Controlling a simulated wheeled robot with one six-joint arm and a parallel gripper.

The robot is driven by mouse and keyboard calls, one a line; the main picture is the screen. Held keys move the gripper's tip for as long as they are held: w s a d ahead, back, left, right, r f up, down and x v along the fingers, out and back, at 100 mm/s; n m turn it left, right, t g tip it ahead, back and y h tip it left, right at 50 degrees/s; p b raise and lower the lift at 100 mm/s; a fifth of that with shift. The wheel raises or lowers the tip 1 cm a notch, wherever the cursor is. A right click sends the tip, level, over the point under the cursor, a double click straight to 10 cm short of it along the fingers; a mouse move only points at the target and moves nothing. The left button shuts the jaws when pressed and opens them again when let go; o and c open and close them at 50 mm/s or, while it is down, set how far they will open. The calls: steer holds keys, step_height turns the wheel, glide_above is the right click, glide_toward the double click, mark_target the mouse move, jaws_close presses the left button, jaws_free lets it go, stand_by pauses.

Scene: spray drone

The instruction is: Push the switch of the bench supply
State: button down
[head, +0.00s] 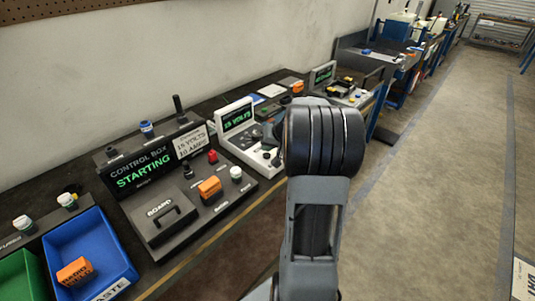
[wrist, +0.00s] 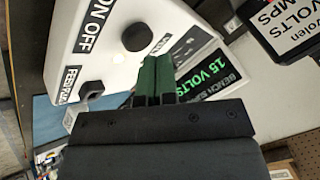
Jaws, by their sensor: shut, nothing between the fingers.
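The bench supply (head: 238,120) is a white box with a green "15 VOLTS" display on the dark bench. In the wrist view its white panel (wrist: 115,65) fills the upper left, with the display (wrist: 203,72) right of my fingers. The panel has "ON OFF" lettering, a round black part (wrist: 136,37) beside it, and a black part (wrist: 92,88) by the feed label. I cannot tell which is the switch. My gripper (wrist: 155,65) is shut and empty, its green fingertips over the panel. Contact cannot be told. In the head view my arm hides part of the supply's right side.
The control box (head: 140,175), showing "STARTING", stands left of the supply. A board with an orange block (head: 209,187) and knobs lies in front. A blue bin (head: 95,245) is at lower left. More equipment lines the bench behind.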

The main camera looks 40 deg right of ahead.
mark_target(267, 154)
steer(key=shift+r, duration=0.1)
steer(key=shift+r+p, duration=1.55)
steer(key=shift+r, duration=1.4)
steer(key=shift+m, duration=0.3)
steer(key=shift+m+g, duration=0.5)
steer(key=shift+g, duration=0.4)
steer(key=s+f, duration=0.1)
steer(key=s+a+f, duration=0.1)
steer(key=s+f, duration=0.1)
steer(key=shift+s+a, duration=0.3)
steer(key=shift+s, duration=0.1)
steer(key=s+a+r+n+h, duration=0.1)
steer(key=s+a+r+n, duration=0.1)
steer(key=s+a, duration=0.5)
steer(key=s+a+r+n+g+h, duration=0.1)
steer(key=s+a+n, duration=0.4)
steer(key=a, duration=1)
steer(key=shift+s+r+g, duration=0.3)
steer(key=shift+s+r, duration=0.15)
steer(key=shift+s, duration=0.75)
